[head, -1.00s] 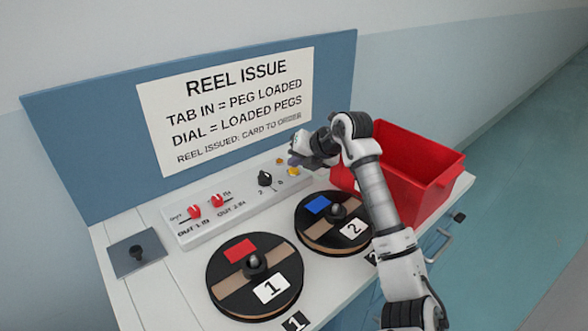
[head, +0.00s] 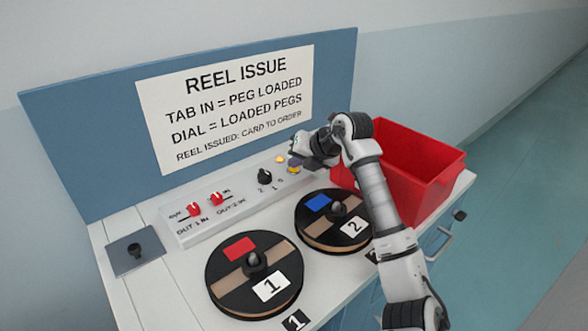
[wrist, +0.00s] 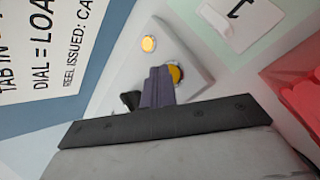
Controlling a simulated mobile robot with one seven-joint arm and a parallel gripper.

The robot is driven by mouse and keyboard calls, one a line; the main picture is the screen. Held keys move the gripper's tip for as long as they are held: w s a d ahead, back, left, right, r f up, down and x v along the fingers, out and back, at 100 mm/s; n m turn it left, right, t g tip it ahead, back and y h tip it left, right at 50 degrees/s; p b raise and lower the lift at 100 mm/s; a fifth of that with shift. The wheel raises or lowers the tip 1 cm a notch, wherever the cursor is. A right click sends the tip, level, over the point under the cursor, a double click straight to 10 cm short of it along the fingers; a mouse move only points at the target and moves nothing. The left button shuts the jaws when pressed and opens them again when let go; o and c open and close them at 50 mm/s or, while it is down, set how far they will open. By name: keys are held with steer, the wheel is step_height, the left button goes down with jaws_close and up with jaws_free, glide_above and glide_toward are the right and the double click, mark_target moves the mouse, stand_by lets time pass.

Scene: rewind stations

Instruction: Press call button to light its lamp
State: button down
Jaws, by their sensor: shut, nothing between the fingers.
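The yellow call button (head: 294,170) is at the right end of the white control panel. My gripper (head: 296,161) is shut and empty, with its fingertips at the button. In the wrist view the shut fingers (wrist: 158,84) cover the left part of the button (wrist: 176,73); whether they press it down is hard to tell. The small round lamp (head: 280,159) is beside the button. It glows bright yellow-orange and also shows in the wrist view (wrist: 148,43).
A black dial (head: 264,177) and two red switches (head: 194,209) are on the panel, left of the button. Two labelled reels (head: 335,205) lie in front. A red bin (head: 425,190) stands close on the right. The sign board (head: 330,80) rises behind.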

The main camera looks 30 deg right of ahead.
mark_target(297, 170)
stand_by(0.4)
steer(key=shift+r, duration=0.35)
steer(key=shift+r+p, duration=0.1)
steer(key=shift+p, duration=0.2)
steer(key=shift+r+p, duration=1.45)
steer(key=shift+r, duration=1.45)
